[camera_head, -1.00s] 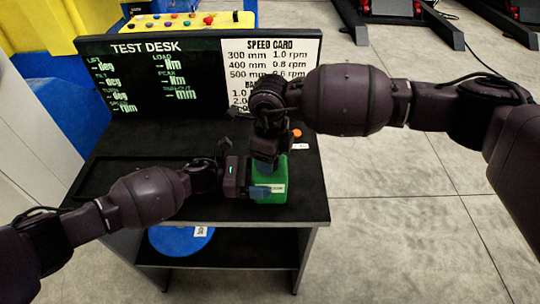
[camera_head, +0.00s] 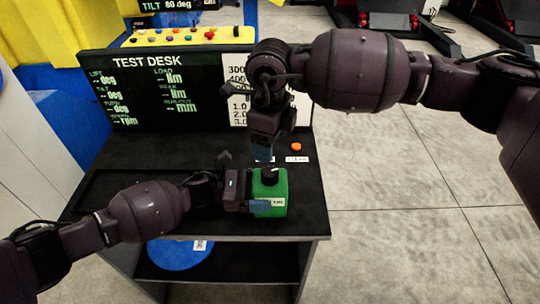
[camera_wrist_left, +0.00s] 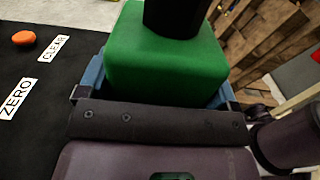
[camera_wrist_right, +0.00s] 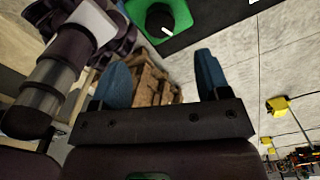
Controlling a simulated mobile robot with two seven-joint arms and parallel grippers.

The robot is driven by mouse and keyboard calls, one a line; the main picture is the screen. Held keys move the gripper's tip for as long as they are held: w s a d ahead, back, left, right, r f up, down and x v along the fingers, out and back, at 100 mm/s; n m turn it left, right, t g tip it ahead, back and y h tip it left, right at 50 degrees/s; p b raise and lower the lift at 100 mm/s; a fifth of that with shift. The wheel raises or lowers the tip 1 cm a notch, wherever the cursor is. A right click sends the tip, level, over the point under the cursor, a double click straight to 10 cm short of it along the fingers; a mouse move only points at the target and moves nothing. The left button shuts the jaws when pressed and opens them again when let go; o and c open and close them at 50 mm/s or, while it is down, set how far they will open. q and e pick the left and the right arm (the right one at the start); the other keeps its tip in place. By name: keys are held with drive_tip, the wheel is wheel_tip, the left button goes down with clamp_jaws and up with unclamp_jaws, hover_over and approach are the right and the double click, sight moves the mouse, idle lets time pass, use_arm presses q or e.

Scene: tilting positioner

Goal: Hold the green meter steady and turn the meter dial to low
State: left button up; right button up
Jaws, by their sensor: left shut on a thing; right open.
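The green meter (camera_head: 279,187) stands near the front right of the black desk top, with a black dial (camera_head: 269,176) on top. My left gripper (camera_head: 258,204) is shut on the meter from the left. In the left wrist view its blue fingers flank the meter body (camera_wrist_left: 165,65), and the dial (camera_wrist_left: 177,15) is cut off above. My right gripper (camera_head: 262,152) is open and empty, behind and above the meter, clear of the dial. In the right wrist view the dial (camera_wrist_right: 160,20) shows a white pointer mark, beyond the open fingers; its scale is not readable.
The test desk display board (camera_head: 180,100) stands at the back, partly covered by my right arm. An orange button (camera_head: 296,146) and a CLEAR label (camera_head: 297,159) lie behind the meter. A blue round object (camera_head: 180,250) is on the lower shelf. Floor right of the desk is free.

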drive_tip(key=shift+r, duration=1.35)
use_arm(q)
drive_tip(key=o, duration=0.9)
drive_tip(key=shift+o, duration=0.2)
